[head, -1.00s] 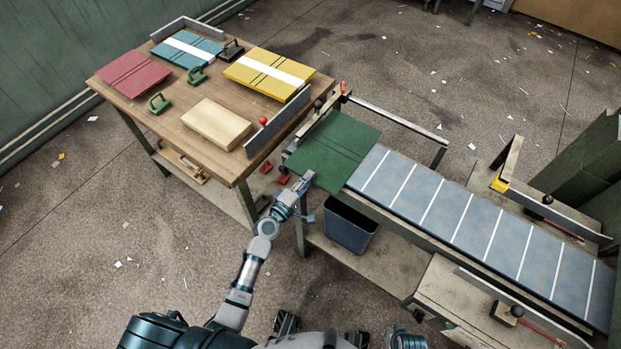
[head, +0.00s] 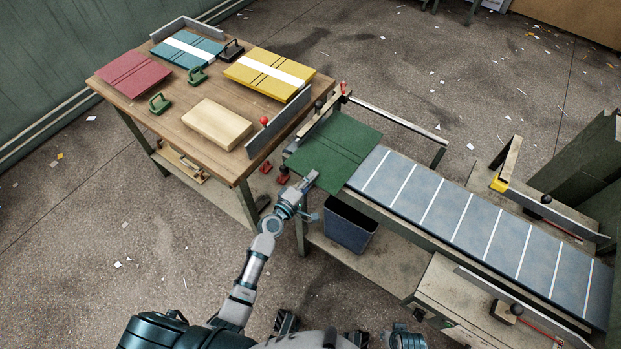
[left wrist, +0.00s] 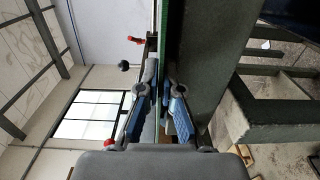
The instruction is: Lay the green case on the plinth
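The green case (head: 345,143) is a thin flat dark green board with crease lines. It lies at the left end of the grey slatted feeder, with its near corner overhanging. The plinth (head: 217,124) is a pale wooden block on the wooden table, with nothing on it. My left gripper (head: 310,181) is at the near left edge of the case. In the left wrist view the fingers (left wrist: 160,100) look open, one on each side of the thin green edge (left wrist: 158,35); firm contact does not show.
The wooden table (head: 180,118) also holds red, teal and yellow (head: 268,74) boards and green-handled tools. A grey upright rail (head: 278,124) with a red knob stands between plinth and case. A dark bin (head: 350,225) stands below the feeder (head: 470,220).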

